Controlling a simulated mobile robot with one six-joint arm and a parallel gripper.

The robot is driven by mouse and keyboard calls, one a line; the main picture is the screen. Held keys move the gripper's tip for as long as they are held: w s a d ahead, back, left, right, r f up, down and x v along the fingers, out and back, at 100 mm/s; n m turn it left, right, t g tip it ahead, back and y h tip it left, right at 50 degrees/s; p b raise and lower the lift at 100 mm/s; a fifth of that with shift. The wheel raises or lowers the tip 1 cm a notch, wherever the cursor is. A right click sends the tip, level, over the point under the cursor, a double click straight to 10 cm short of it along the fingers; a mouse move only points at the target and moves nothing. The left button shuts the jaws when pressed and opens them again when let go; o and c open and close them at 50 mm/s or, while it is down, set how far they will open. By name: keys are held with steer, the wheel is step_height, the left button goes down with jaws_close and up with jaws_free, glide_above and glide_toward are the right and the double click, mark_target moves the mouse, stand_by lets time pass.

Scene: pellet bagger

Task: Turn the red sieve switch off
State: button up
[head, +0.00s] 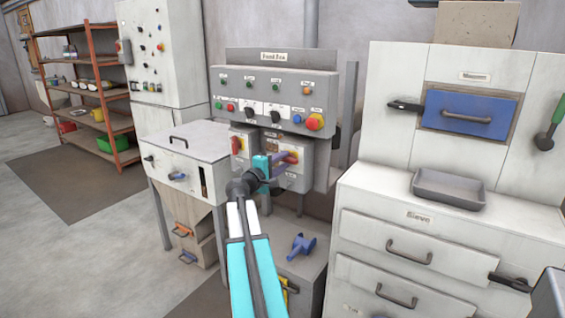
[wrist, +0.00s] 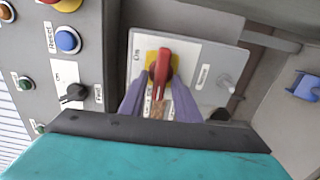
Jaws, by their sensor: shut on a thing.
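The red switch handle (wrist: 161,68) sits on a yellow plate on a small grey switch box; in the wrist view it lies along the picture's vertical. Small labels are beside it, one of which seems to read "On". My gripper (wrist: 159,104) has its two purple fingers on either side of the handle's lower part and is shut on it. In the head view, my gripper (head: 283,160) reaches the right-hand switch box (head: 301,174) below the button panel, and its fingers partly hide the red and yellow switch (head: 292,155).
A second red switch (head: 237,145) on yellow is just left of my gripper. A blue valve-like handle (head: 302,246) is below. White drawers (head: 400,225) stand at right.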

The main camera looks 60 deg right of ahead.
steer(key=o, duration=0.7)
steer(key=shift+a, duration=0.15)
steer(key=a+b, duration=0.1)
steer(key=a, duration=1.2)
steer(key=shift+a, duration=0.3)
